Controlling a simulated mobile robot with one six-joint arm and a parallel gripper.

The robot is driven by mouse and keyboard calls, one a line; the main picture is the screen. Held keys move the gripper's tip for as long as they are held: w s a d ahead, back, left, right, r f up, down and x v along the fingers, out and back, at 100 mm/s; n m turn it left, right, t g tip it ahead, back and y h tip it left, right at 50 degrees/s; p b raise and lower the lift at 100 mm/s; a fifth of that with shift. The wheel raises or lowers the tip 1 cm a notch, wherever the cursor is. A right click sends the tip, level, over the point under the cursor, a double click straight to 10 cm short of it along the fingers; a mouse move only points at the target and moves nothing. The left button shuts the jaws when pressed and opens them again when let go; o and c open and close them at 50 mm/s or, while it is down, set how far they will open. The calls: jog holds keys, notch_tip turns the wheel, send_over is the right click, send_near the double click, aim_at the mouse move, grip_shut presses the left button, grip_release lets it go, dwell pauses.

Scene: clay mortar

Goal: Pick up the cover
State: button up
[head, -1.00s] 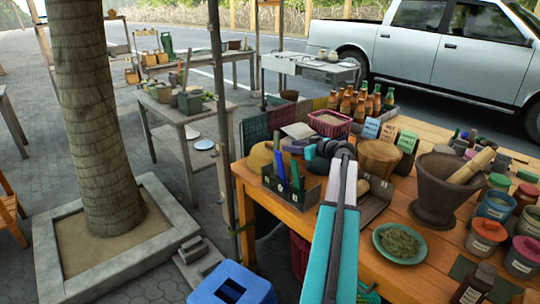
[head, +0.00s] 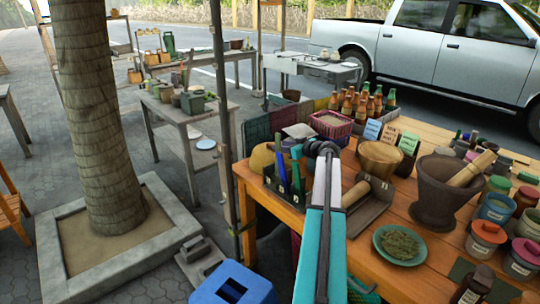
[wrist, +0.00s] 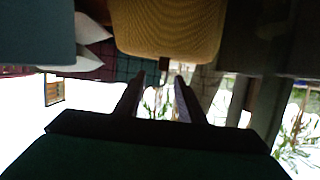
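I cannot tell for sure which thing is the cover. A rounded mustard-yellow thing (head: 262,158) sits at the table's left back corner, behind the caddy. In the wrist view a mustard-yellow thing (wrist: 165,30) fills the top middle, beyond my fingertips and apart from them. My gripper (wrist: 160,85) is open there, with two dark fingers apart and nothing between them. In the head view my dark wrist is over the back left of the table, right of the caddy, and the fingers are hidden. Several jars with lids, one green (head: 527,176), stand at the right.
A caddy (head: 270,182) with blue and green handles stands left of my arm. Nearby are a pink basket (head: 331,124), bottles (head: 361,102), a wooden bowl (head: 380,158), a mortar with pestle (head: 436,195) and a green plate (head: 399,240). A pole (head: 222,110) rises left of the table.

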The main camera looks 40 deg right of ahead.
aim_at(272, 154)
dwell(0.3)
jog(key=shift+f+p+x, duration=0.1)
jog(key=shift+p+x, duration=0.3)
jog(key=shift+x, duration=0.9)
jog(key=shift+f+p+x, duration=0.15)
jog(key=shift+p+x, duration=0.2)
jog(key=shift+x, duration=1)
jog(key=shift+s+a, duration=0.1)
jog(key=shift+a, duration=0.05)
grip_shut()
